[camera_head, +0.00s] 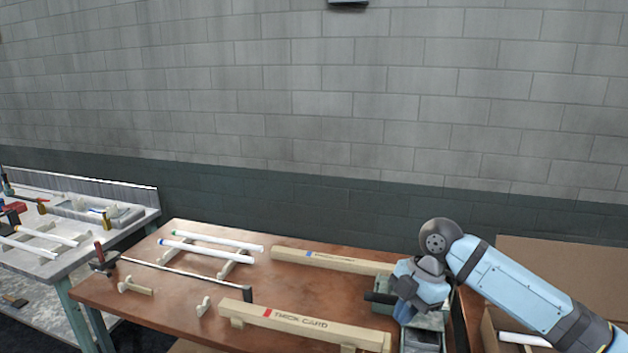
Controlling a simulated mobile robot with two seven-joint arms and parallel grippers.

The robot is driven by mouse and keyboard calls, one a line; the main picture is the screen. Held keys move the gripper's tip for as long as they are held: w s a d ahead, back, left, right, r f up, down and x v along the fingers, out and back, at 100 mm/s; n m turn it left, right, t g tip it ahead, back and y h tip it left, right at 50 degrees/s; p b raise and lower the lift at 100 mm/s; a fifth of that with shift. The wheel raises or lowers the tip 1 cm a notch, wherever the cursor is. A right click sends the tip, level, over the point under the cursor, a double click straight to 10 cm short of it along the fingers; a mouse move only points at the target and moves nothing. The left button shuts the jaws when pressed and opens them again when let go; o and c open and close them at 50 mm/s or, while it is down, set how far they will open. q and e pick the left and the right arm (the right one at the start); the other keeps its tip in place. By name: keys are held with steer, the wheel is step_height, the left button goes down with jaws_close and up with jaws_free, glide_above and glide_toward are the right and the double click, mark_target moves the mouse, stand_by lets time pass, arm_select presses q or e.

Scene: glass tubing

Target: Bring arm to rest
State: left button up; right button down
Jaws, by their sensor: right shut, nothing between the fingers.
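My right arm comes in from the right, bent at its elbow. Its right gripper (376,297) is over the right part of the wooden table (185,284). The dark fingers point left, are shut and hold nothing. They are above or close to a grey-green bin (424,338), which the wrist partly hides. My left gripper is not in view.
Two white tubes (212,241) lie on small supports at the table's back left. A long beam (335,261) lies behind the gripper; a labelled beam (300,326) lies in front. A dark rod (185,276) crosses the left. Cardboard boxes (553,262) stand right.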

steer(key=s+a+f+m+t+y+p, duration=0.1)
steer(key=s+a+f+m+t+y, duration=0.25)
steer(key=f, duration=0.55)
steer(key=s+a+f+m+t+y, duration=0.1)
steer(key=s+a+f+m+t, duration=0.1)
steer(key=s+a+f+m, duration=0.5)
arm_select(q)
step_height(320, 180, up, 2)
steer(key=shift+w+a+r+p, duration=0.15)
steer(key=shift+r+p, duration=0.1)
steer(key=shift+p, duration=0.45)
arm_select(e)
steer(key=s+d+f+m+t+h, duration=0.2)
steer(key=s+d+f+m, duration=0.3)
steer(key=s, duration=0.3)
steer(key=s+d+f+m+t+h, duration=0.2)
steer(key=s+d+f+m+t, duration=0.2)
steer(key=s, duration=0.5)
steer(key=d+f+m, duration=0.1)
steer(key=d+f, duration=0.1)
steer(key=d, duration=0.1)
steer(key=shift+s+d+f+m+h, duration=0.25)
steer(key=shift+s+d+m+h, duration=0.05)
steer(key=shift+d+m+h, duration=0.1)
